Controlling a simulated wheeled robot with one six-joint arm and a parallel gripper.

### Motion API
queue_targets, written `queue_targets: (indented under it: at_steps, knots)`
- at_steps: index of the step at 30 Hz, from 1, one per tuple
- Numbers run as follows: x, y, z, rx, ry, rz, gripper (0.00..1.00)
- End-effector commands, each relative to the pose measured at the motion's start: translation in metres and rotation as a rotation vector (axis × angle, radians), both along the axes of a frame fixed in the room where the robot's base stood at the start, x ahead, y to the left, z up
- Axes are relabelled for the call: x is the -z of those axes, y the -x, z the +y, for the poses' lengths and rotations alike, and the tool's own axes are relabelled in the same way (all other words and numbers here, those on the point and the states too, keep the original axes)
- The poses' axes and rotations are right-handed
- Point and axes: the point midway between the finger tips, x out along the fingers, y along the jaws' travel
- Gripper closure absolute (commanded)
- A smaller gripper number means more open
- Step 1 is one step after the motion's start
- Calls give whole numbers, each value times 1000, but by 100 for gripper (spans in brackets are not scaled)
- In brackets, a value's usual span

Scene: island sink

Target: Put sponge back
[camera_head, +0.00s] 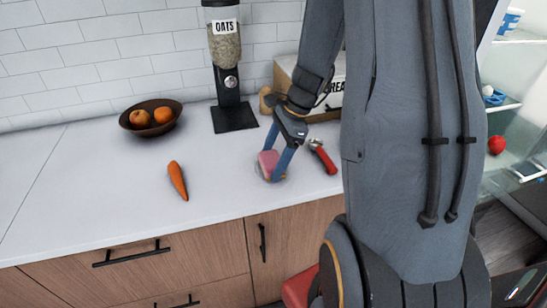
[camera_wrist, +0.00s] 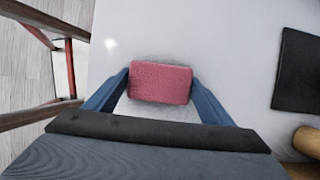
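A pink sponge (camera_head: 268,162) is low at the worktop, right of the carrot. It also shows in the wrist view (camera_wrist: 160,82), between the two blue fingers. My gripper (camera_head: 271,167) reaches down from above with a finger on each side of the sponge, and both fingertips appear to touch its sides. A greyish patch surrounds the sponge; I cannot tell whether it is a shadow or a shallow dish. I cannot tell whether the sponge rests on the surface or is slightly lifted.
A carrot (camera_head: 178,181) lies on the white worktop (camera_head: 100,190). A red-handled tool (camera_head: 323,157) lies close right of my gripper. A fruit bowl (camera_head: 130,121), an oats dispenser (camera_head: 226,60) and a bread box (camera_head: 285,75) stand behind. The left worktop is clear.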

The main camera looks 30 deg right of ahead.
Motion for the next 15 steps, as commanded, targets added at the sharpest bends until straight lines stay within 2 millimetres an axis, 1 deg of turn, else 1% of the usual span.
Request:
queue_targets:
  at_steps: [1, 2, 3, 11, 15]
  knots:
    - [0, 0, 0, 0, 0, 0, 15]
    - [0, 0, 0, 0, 0, 0, 10]
    - [0, 0, 0, 0, 0, 0, 8]
    - [-1, 0, 0, 0, 0, -1, 8]
    - [-10, -1, -3, 2, 1, -4, 8]
